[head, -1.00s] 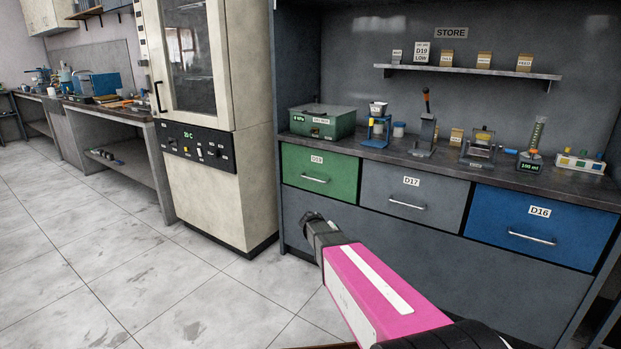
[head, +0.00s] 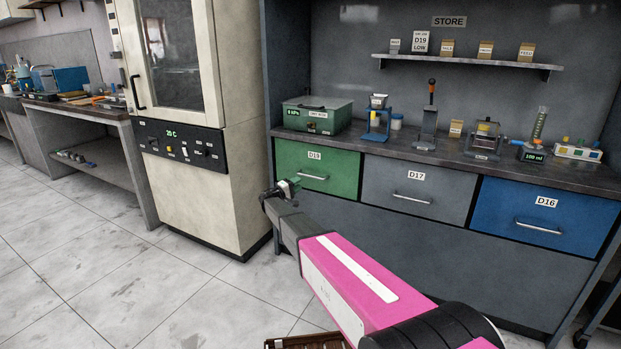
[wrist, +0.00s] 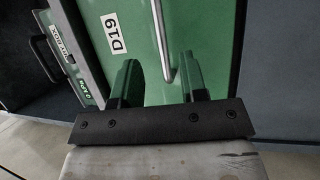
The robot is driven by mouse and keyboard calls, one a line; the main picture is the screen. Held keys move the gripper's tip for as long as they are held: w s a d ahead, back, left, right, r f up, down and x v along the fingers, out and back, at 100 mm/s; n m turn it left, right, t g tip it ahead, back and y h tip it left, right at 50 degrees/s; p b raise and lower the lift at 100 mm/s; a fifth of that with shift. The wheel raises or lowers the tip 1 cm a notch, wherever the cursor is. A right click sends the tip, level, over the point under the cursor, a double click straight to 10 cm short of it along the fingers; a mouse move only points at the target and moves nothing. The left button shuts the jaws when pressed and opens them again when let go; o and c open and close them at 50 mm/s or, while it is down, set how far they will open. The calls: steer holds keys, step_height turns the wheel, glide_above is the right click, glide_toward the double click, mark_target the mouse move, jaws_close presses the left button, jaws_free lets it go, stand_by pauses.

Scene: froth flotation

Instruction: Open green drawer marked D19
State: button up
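The green drawer marked D19 (head: 336,186) is shut, at the left of the cabinet's drawer row. Its silver bar handle (head: 313,177) shows in the head view. In the wrist view the drawer front (wrist: 205,35) appears turned, with its handle (wrist: 161,40) running down the picture. My gripper (head: 284,187) is in front of the drawer's lower left part. In the wrist view my gripper (wrist: 160,80) has its two fingers apart and nothing held. The handle's lower end appears between the fingers; I cannot tell how deep it sits.
The grey drawer D17 (head: 407,203) and blue drawer D16 (head: 532,229) are to the right, both shut. A green box (head: 318,119) and several instruments stand on the worktop above. A cream oven cabinet (head: 208,200) stands at the left.

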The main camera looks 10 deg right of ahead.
steer(key=x, duration=0.9)
jaws_close()
